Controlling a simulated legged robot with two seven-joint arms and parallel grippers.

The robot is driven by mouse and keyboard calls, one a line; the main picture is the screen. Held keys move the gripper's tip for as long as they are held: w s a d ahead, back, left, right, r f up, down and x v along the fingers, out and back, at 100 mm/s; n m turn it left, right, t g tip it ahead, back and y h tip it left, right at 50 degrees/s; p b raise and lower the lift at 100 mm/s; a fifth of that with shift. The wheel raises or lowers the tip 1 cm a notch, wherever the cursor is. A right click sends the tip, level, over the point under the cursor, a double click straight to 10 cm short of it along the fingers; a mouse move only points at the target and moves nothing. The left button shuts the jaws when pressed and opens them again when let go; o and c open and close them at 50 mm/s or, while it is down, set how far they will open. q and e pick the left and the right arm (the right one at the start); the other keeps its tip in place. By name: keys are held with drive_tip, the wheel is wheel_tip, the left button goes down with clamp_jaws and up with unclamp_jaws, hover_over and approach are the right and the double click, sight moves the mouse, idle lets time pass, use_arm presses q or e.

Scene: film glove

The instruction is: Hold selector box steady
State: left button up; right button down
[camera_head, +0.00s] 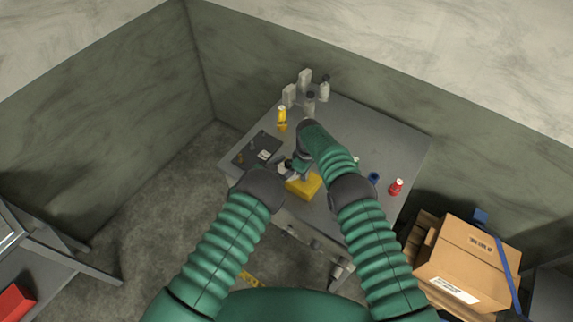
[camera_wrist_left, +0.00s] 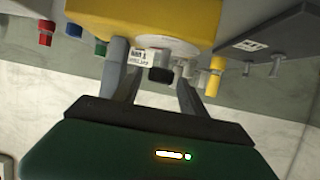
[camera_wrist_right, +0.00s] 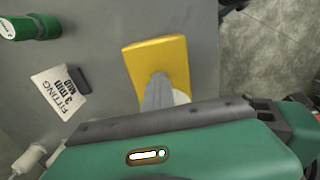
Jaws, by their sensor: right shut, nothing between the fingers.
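The selector box appears to be the yellow box (camera_head: 304,187) on the grey table, partly covered by my arms in the head view. In the left wrist view its yellow body (camera_wrist_left: 145,14) is at the top, with a white label below. My left gripper (camera_wrist_left: 160,92) has its fingers apart, with a dark knob seen between them; contact with the box is unclear. In the right wrist view the yellow box (camera_wrist_right: 178,60) lies under my right gripper (camera_wrist_right: 160,82), whose fingers are shut and empty. I cannot tell if they touch the box.
The grey table (camera_head: 385,140) holds a dark panel (camera_head: 250,152) at left and grey fittings (camera_head: 305,82) at the back. A yellow bottle-like part (camera_head: 282,118), a blue part (camera_head: 373,177) and a red part (camera_head: 396,187) also stand there. A cardboard box (camera_head: 465,262) is at right.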

use_arm(q)
clamp_jaws()
drive_tip(key=m+g+h, duration=0.2)
drive_tip(key=m, duration=0.1)
drive_tip(key=m+g+h, duration=0.1)
drive_tip(key=g, duration=0.1)
drive_tip(key=shift+w+a+m+h, duration=0.25)
drive_tip(key=shift+w+m+h, duration=0.05)
drive_tip(key=shift+m+h, duration=0.1)
drive_tip(key=shift+w+m+g+h, duration=0.15)
drive_tip(key=shift+m+g+h, duration=0.45)
drive_tip(key=shift+m+g, duration=0.6)
drive_tip(key=shift+g, duration=0.4)
drive_tip(key=shift+m, duration=0.3)
drive_tip(key=shift+o, duration=1)
unclamp_jaws()
